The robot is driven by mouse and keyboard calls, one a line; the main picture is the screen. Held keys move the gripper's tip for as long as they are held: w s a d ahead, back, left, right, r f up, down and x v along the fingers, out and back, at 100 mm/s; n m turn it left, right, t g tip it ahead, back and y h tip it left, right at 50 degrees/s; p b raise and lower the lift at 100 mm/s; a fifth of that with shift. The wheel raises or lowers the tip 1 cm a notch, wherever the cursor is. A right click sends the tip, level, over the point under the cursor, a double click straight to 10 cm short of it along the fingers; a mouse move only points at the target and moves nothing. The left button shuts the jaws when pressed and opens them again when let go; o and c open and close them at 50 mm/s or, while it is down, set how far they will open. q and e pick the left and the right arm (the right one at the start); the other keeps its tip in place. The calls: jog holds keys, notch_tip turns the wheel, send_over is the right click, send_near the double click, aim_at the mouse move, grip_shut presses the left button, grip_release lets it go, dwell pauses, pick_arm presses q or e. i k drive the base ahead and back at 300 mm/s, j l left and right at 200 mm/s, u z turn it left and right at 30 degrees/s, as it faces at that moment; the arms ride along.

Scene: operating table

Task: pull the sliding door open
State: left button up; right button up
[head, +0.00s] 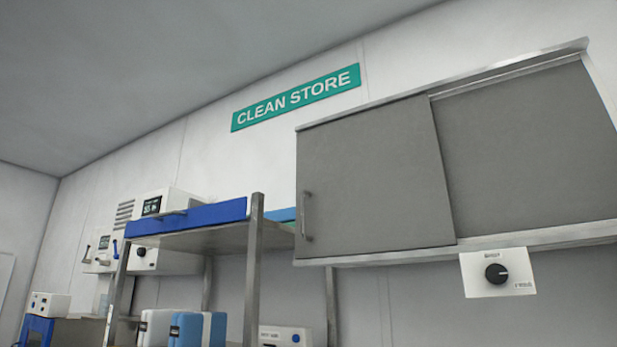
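A grey wall cabinet with sliding doors hangs at the right in the head view. Its front sliding door (375,185) covers the left part and has a vertical metal bar handle (306,216) near its left edge. A second grey panel (525,150) sits behind it on the right, set back in the metal frame (430,256). No open gap shows at the door's left edge. Neither of my grippers is in the head view, and nothing touches the handle.
A metal shelf rack (253,270) with a blue tray (186,217) stands left of the cabinet and reaches close to the handle. A white box with a black knob (497,273) is below the cabinet. A green CLEAN STORE sign (296,97) is above. Devices and blue-white boxes fill the lower left.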

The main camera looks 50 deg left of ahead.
aim_at(373, 181)
jog(key=u, duration=1.3)
